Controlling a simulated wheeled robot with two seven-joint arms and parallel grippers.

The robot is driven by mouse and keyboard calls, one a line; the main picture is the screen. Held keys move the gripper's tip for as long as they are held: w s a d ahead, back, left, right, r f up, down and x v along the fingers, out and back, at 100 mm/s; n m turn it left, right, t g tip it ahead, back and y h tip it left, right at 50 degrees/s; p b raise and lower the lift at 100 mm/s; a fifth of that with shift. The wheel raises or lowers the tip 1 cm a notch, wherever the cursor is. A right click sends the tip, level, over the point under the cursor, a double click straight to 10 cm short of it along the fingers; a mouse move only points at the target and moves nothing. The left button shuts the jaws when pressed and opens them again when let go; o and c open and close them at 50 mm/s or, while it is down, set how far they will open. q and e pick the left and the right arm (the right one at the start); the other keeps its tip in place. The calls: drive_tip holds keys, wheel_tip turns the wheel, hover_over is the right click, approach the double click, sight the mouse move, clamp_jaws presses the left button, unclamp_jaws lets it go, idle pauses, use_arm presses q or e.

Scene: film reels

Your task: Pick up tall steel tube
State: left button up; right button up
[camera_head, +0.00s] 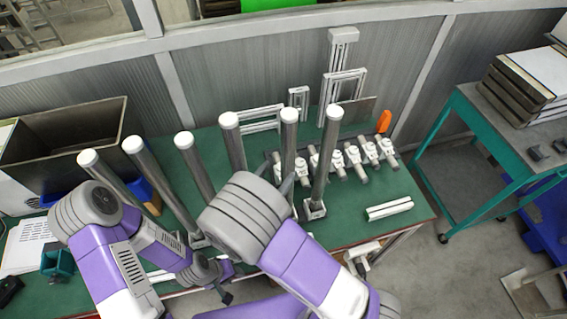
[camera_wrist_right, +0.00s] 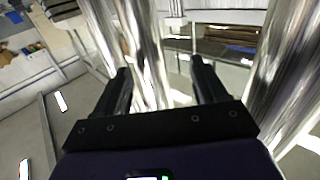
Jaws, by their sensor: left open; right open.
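Several tall steel tubes with white caps stand in a row along the green table (camera_head: 385,208). They include one at the right end (camera_head: 325,155), one beside it (camera_head: 288,150) and one further left (camera_head: 235,150). My right gripper (camera_wrist_right: 162,68) is open. In the right wrist view a shiny tube (camera_wrist_right: 148,50) shows between its fingers, nearer the left one; I cannot tell whether it touches. In the head view my right arm largely hides this gripper and some tube bases. My left gripper (camera_head: 222,284) is open and empty, low at the table's front edge.
White clamp-like fittings (camera_head: 337,158) line up behind the right tubes. A white rail piece (camera_head: 389,210) lies at the table's right. A dark bin (camera_head: 65,150) stands at the left, and a teal cart (camera_head: 480,150) stands apart at the right. Neighbouring tubes leave little side room.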

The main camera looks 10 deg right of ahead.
sight(291, 160)
drive_tip(key=shift+s+d+r, duration=0.2)
drive_tip(key=shift+d+r, duration=0.05)
drive_tip(key=shift+d, duration=0.15)
drive_tip(key=shift+w+d, duration=0.1)
drive_tip(key=shift+d, duration=0.25)
drive_tip(key=p+x, duration=0.1)
drive_tip(key=x, duration=0.4)
drive_tip(key=shift+d+r, duration=0.1)
drive_tip(key=shift+d, duration=0.05)
clamp_jaws()
